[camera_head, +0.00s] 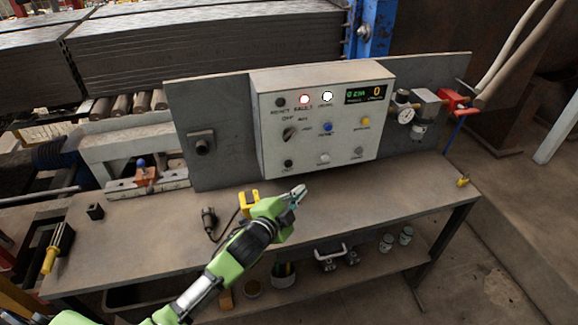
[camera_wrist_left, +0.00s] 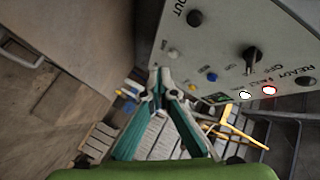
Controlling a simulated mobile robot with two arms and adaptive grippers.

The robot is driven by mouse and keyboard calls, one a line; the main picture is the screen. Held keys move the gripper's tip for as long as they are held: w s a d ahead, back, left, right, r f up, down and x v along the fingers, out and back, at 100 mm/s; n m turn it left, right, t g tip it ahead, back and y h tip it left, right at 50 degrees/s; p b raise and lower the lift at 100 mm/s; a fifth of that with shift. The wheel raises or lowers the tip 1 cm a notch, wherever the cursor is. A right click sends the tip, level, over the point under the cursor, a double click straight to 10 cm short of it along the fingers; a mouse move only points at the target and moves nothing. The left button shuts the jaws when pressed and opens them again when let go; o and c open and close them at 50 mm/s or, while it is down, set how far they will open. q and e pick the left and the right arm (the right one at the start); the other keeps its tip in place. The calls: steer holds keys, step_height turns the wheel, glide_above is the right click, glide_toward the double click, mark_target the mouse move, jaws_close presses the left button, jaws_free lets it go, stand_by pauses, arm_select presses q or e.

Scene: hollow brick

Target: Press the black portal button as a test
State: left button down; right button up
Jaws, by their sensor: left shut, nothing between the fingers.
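The control panel (camera_head: 318,125) is a light grey box on the bench. A black button (camera_head: 288,163) sits at its lower left; its label is too small to read fully. In the left wrist view a black button (camera_wrist_left: 194,18) shows near the top, beside lettering that reads "OUT". My left gripper (camera_head: 297,194) is shut and empty, in front of and below the panel's lower left part, apart from the black button. Its closed fingertips (camera_wrist_left: 159,78) show beside the panel face in the left wrist view. My right gripper is not in view.
A red lamp (camera_head: 305,99) and a white lamp (camera_head: 327,96) are lit above a selector knob (camera_head: 290,134). Blue (camera_head: 327,128) and yellow (camera_head: 362,121) buttons lie to its right. A yellow-and-black item (camera_head: 249,199) stands on the bench beside my left gripper.

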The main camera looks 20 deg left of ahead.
mark_target(289, 164)
arm_select(q)
steer(key=w+a, duration=0.1)
steer(key=w, duration=0.1)
steer(key=w+a+b, duration=0.1)
steer(key=w+a, duration=0.1)
steer(key=w+a+b, duration=0.1)
steer(key=w, duration=0.1)
steer(key=shift+w+a, duration=0.3)
steer(key=shift+w, duration=0.05)
stand_by(0.4)
steer(key=shift+w, duration=0.15)
stand_by(0.8)
steer(key=shift+w+a, duration=0.2)
